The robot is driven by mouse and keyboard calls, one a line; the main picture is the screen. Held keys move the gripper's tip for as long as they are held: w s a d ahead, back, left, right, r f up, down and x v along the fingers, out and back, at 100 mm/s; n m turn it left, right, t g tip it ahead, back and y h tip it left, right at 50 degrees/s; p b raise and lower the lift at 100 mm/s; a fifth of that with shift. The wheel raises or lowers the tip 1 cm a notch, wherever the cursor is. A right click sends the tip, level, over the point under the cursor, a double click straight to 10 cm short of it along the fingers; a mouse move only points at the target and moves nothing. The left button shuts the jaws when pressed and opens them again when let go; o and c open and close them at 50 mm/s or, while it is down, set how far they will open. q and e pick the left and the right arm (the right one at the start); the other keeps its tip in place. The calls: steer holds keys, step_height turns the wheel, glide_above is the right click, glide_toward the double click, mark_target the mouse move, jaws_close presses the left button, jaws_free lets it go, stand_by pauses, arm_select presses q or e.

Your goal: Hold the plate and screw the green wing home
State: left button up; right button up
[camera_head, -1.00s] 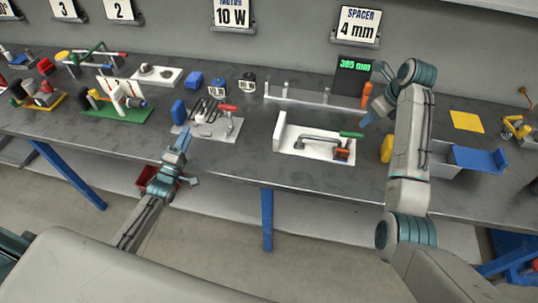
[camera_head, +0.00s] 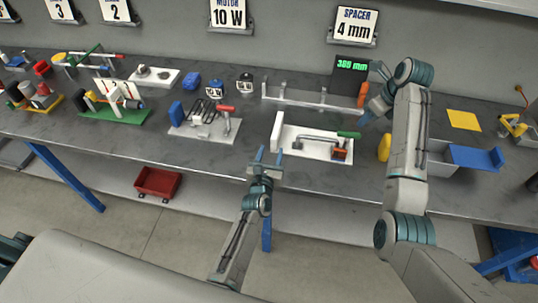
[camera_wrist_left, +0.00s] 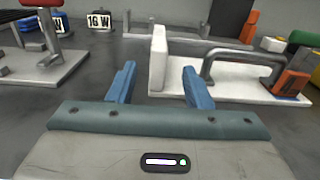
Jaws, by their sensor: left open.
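The white plate (camera_head: 310,152) lies on the bench with an upright white wall (camera_head: 277,130) at its left end. A grey bent bar (camera_head: 318,137) and an orange block (camera_head: 339,153) sit on it. The green wing (camera_head: 349,135) is at the plate's right; part of it shows at the right edge of the left wrist view (camera_wrist_left: 304,38). My left gripper (camera_head: 270,155) is open and empty at the bench's front edge. In the left wrist view, the wall (camera_wrist_left: 158,58) appears between its fingers, beyond the tips. My right gripper (camera_head: 374,94) hovers behind and right of the wing; its jaw state is unclear.
A fixture with a red handle (camera_head: 225,108) stands left of the plate. A grey rail (camera_head: 310,100) and a display (camera_head: 351,66) are behind it. A yellow object (camera_head: 384,148) and a grey bin with a blue flap (camera_head: 476,158) are at the right.

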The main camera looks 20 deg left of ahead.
mark_target(276, 132)
arm_select(q)
steer(key=w, duration=1)
steer(key=shift+a, duration=0.35)
jaws_close()
